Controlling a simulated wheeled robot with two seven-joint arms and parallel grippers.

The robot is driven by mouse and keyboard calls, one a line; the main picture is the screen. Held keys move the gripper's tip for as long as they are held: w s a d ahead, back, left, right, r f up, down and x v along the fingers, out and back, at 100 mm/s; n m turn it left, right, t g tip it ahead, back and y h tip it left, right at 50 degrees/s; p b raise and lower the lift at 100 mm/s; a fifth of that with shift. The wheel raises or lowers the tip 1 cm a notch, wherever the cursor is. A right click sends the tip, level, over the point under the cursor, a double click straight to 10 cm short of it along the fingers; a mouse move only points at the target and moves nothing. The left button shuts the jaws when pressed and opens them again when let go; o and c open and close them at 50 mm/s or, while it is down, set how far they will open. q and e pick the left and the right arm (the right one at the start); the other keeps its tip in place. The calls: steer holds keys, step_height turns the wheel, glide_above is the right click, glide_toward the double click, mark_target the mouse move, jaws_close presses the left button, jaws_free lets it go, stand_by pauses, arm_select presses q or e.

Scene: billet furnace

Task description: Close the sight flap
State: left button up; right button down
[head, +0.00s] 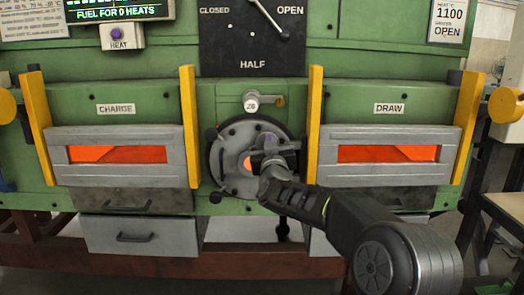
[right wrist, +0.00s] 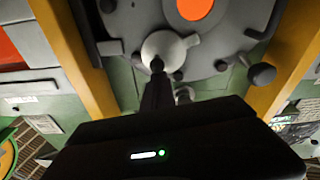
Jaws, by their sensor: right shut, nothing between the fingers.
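A round grey plate (head: 228,176) sits between the two furnace doors, with an orange-glowing sight hole (head: 247,162) in it. The hole (right wrist: 195,8) also glows uncovered at the top of the right wrist view. A pale round disc, which looks like the sight flap (right wrist: 163,45), lies beside the hole there. My right gripper (head: 268,158) is shut and empty in front of the plate, just right of the hole. In the wrist view its dark fingers (right wrist: 157,72) reach the disc's lower edge; I cannot tell whether they touch. My left gripper is out of view.
Yellow posts (head: 188,125) and (head: 314,125) flank the plate. The charge door (head: 120,135) and draw door (head: 385,135) show orange slots. A round fitting marked 28 (head: 252,103) is above the plate. A grey drawer (head: 140,235) is below left.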

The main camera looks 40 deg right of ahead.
step_height(320, 180, down, 11)
steer(key=w+a+m+g+b, duration=0.2)
steer(key=m+b, duration=0.9)
steer(key=m, duration=1.3)
steer(key=shift+a+f+g+h, duration=0.15)
steer(key=shift+a+g+h, duration=0.25)
steer(key=shift+g, duration=0.3)
steer(key=shift+w, duration=0.1)
steer(key=shift+d, duration=0.15)
